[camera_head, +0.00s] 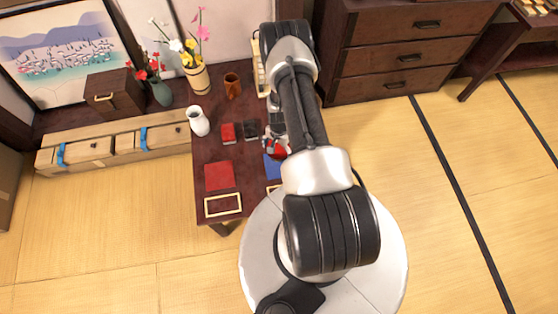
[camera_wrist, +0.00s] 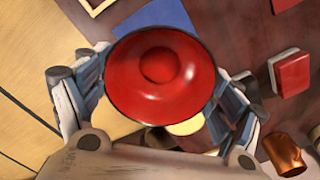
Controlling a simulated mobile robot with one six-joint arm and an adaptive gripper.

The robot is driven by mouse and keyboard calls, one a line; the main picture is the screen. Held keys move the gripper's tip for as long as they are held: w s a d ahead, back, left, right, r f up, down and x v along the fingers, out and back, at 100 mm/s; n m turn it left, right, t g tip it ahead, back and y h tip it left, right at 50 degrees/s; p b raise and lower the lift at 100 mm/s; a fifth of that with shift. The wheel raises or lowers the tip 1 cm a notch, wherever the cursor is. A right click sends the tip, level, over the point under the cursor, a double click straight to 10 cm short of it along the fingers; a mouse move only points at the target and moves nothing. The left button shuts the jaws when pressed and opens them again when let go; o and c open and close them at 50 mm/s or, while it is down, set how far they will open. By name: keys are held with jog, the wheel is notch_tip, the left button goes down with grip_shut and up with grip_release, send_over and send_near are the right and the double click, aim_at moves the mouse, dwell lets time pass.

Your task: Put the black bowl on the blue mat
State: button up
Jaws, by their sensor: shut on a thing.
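The black bowl (camera_wrist: 160,72) has a dark rim and a glossy red inside that faces the wrist camera. My gripper (camera_wrist: 165,85) is shut on it, with fingers at its left and right sides. In the head view the bowl (camera_head: 277,148) shows as a small red patch beside my arm, mostly hidden. The blue mat (camera_head: 273,168) lies on the dark low table just in front of the bowl, partly covered by my arm. In the wrist view the blue mat (camera_wrist: 168,15) shows beyond the bowl's rim, at the top. I cannot tell the bowl's height.
On the table (camera_head: 208,150) are a red mat (camera_head: 218,176), a gold frame (camera_head: 223,205), a red box (camera_head: 228,133), a black box (camera_head: 250,130), a white vase (camera_head: 198,121) and a brown cup (camera_head: 233,86). A flower vase (camera_head: 197,78) stands behind.

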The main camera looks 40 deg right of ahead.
notch_tip(320, 180, down, 10)
jog(key=b, duration=0.2)
jog(key=shift+r+b, duration=0.2)
jog(key=shift+b, duration=0.2)
jog(key=shift+f, duration=0.1)
jog(key=shift+f, duration=0.1)
jog(key=o, duration=1)
jog(key=shift+c, duration=0.2)
